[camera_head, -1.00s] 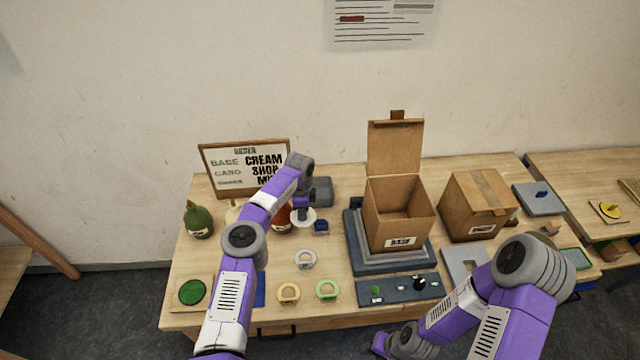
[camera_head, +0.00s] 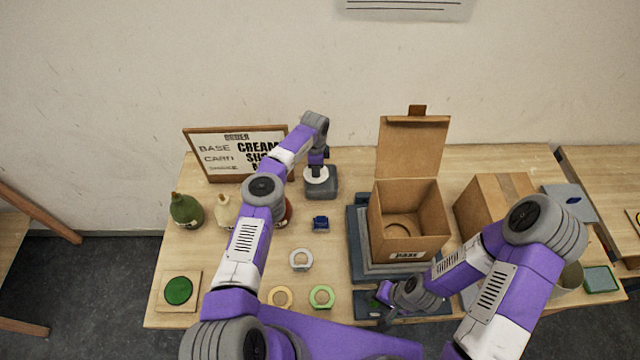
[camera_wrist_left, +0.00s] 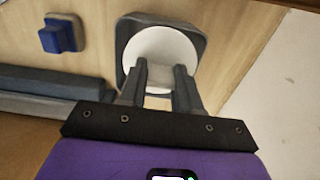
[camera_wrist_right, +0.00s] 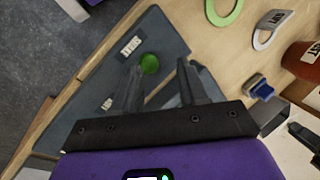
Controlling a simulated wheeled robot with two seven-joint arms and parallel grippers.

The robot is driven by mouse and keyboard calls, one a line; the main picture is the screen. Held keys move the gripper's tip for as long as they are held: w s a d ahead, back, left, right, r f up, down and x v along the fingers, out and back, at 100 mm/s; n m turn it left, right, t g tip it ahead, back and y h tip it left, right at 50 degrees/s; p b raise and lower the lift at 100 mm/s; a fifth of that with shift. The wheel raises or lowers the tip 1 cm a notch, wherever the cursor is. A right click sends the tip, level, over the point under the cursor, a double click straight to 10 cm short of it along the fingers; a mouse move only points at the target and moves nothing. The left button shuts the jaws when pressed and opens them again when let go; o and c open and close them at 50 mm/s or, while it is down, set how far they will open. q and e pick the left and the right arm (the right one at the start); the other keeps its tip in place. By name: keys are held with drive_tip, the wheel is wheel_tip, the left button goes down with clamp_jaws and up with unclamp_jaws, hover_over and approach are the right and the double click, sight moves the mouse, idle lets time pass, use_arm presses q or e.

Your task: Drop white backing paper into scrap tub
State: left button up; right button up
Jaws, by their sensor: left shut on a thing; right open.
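The white backing paper (camera_head: 316,174) is a round white disc with a small tab. My left gripper (camera_wrist_left: 160,72) is shut on the tab and holds the disc over the scrap tub (camera_head: 324,190), a small grey tub at the back of the table. In the left wrist view the disc (camera_wrist_left: 160,45) covers most of the tub's opening, and the tub's grey rim (camera_wrist_left: 126,34) shows around it. I cannot tell whether the disc touches the tub. My right gripper (camera_wrist_right: 158,80) is open and empty near the dark panel (camera_wrist_right: 110,85) with a green button (camera_wrist_right: 149,64).
An open cardboard box (camera_head: 408,222) stands on a dark base right of the tub, with a closed box (camera_head: 490,200) beside it. A blue block (camera_head: 320,222) sits before the tub. Bottles (camera_head: 186,210) and an order sign (camera_head: 232,150) stand left. Rings (camera_head: 301,260) lie in front.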

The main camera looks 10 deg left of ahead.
use_arm(q)
drive_tip(key=shift+f, duration=1)
drive_tip(key=shift+w, duration=0.1)
drive_tip(key=o, duration=1.1)
drive_tip(key=shift+r, duration=0.1)
wheel_tip(320, 180, up, 7)
drive_tip(key=shift+r, duration=0.2)
drive_tip(key=shift+f, duration=0.1)
